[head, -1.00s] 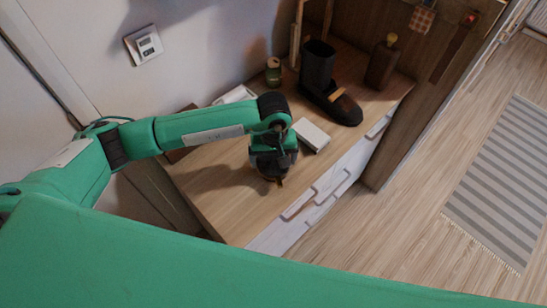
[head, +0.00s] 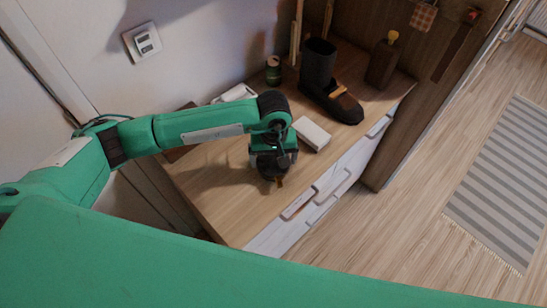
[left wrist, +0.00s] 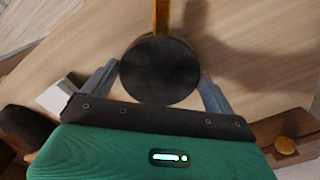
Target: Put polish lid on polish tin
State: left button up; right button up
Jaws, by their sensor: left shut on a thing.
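My left gripper (head: 274,176) is low over the wooden top of the drawer unit. In the left wrist view its two fingers (left wrist: 160,88) are closed on the sides of a dark round disc, which looks like the polish lid (left wrist: 159,69). The disc's flat face is towards the camera. It hides whatever is beneath it, so I cannot tell whether the polish tin is there or whether the disc touches anything. A narrow orange-brown strip (left wrist: 161,15) sticks out beyond the disc. My right gripper is not in view.
A white box (head: 312,133) lies close to the right of the gripper. A dark boot (head: 318,70), a green can (head: 273,70) and a brown bottle (head: 383,64) stand farther back. A brown wooden piece with a gold round spot (left wrist: 285,145) shows in the wrist view. The wooden top (head: 225,205) is bare in front.

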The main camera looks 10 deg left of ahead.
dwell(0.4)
pick_arm(q)
jog(key=o, duration=0.8)
jog(key=shift+r, duration=0.55)
notch_tip(320, 180, up, 13)
jog(key=b, duration=0.4)
jog(key=shift+f, duration=0.15)
